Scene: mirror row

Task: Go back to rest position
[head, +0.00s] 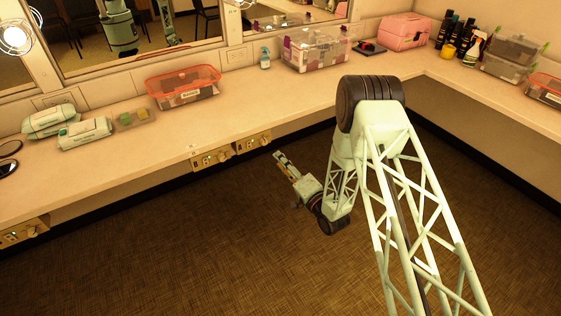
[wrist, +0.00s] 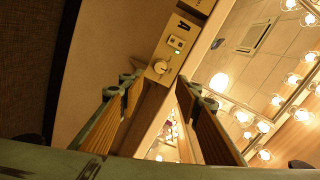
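My gripper (head: 279,156) hangs below counter height in the head view, in front of the long counter. It points up and left in the picture, toward the counter's front edge. In the wrist view my gripper (wrist: 159,80) shows two fingers spread apart with nothing between them.
The counter (head: 235,107) runs along the mirror wall. Small panels (head: 253,143) sit under its front edge. A red-lidded bin (head: 183,88), a clear box (head: 316,50) and a pink case (head: 404,32) stand on it. The floor (head: 200,250) is clear.

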